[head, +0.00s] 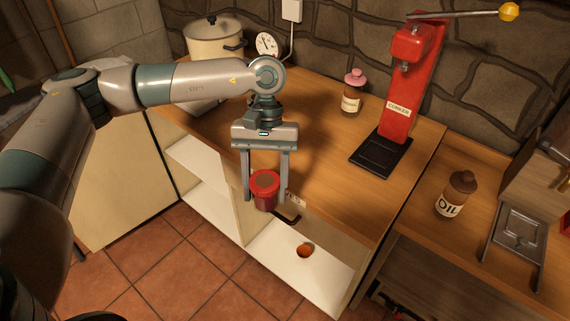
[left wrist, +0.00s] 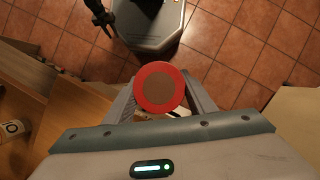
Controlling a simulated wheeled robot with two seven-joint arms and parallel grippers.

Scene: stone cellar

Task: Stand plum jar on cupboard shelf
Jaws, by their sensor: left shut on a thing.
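The plum jar (head: 265,190) has a red lid with a brown top and a dark red body. My left gripper (head: 265,192) is shut on it, one finger on each side, and holds it roughly upright. In the left wrist view the round lid (left wrist: 160,88) shows between the fingers, with floor tiles beyond. The cupboard (head: 328,270) is open-fronted with white shelf boards, under the wooden counter. The jar appears in front of the cupboard's front edge, below counter-top height; its exact distance from it is unclear.
A dark handle (head: 287,216) juts out beside the jar. A round orange-brown thing (head: 305,250) is on the cupboard's white board. On the counter stand a pot (head: 214,45), a pink-capped bottle (head: 352,95) and a red corker (head: 405,85). An oil bottle (head: 455,195) stands at right.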

